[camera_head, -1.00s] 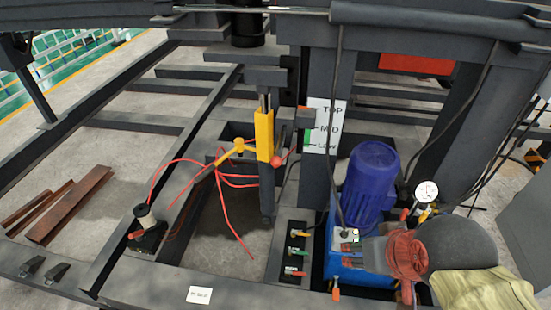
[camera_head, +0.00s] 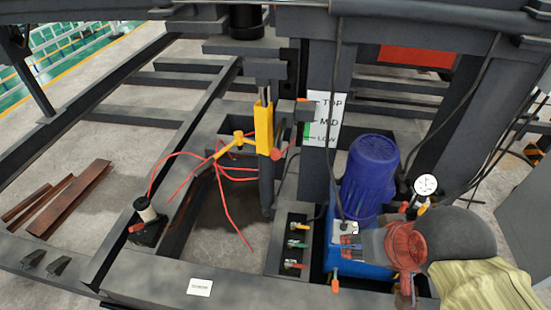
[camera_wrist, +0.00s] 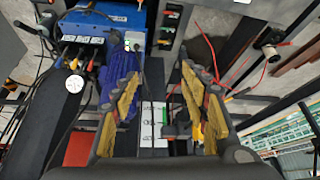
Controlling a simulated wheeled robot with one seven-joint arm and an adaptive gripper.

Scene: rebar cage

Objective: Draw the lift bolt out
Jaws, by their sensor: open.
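The yellow upright bracket (camera_head: 263,128) stands on the dark frame, with a yellow arm (camera_head: 232,146) to its left. A red-orange knob (camera_head: 278,154) sits at its lower right; I cannot tell for sure whether this is the lift bolt. A white TOP/MID/LOW plate (camera_head: 326,119) is right of the bracket and also shows in the wrist view (camera_wrist: 147,125). My gripper (camera_wrist: 158,66) is open in the wrist view, its yellow-padded fingers apart with nothing between them. It is above the scene, and its right finger hides part of the bracket area.
A blue motor (camera_head: 369,180) on a blue pump unit stands right of the plate, with a pressure gauge (camera_head: 425,186) beyond. Thin red cables (camera_head: 222,185) spread left of the bracket. A small valve block (camera_head: 293,245) sits below. Dark beams surround open floor at left.

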